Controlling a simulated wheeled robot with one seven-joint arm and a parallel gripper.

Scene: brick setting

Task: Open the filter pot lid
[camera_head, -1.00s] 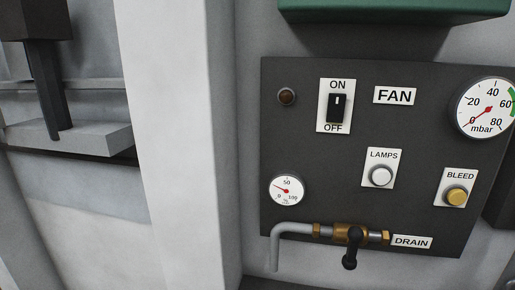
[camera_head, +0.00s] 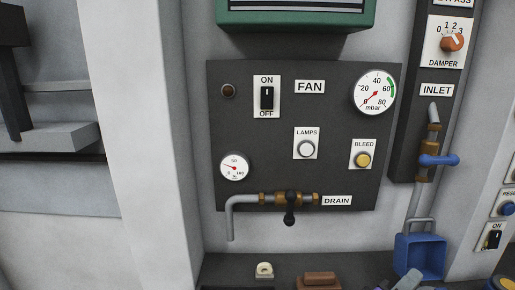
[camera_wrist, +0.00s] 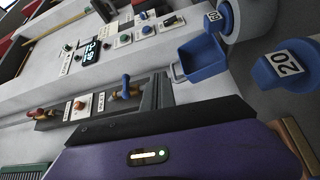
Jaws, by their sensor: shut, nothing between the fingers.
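I cannot pick out a filter pot or its lid for certain. A blue box with a grey handle (camera_head: 420,258) is under the inlet pipe in the head view, low on the right. It also shows in the wrist view (camera_wrist: 203,62), where its inside looks open. The purple body of my gripper (camera_wrist: 150,155), with a small lit strip, fills the bottom of the wrist view. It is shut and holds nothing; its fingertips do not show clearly. No gripper shows in the head view.
A dark fan panel (camera_head: 330,170) has gauges, switches and a black-handled drain valve (camera_head: 290,207). The blue-handled inlet valve (camera_head: 438,160) is on the right. Small items crowd the ledge below.

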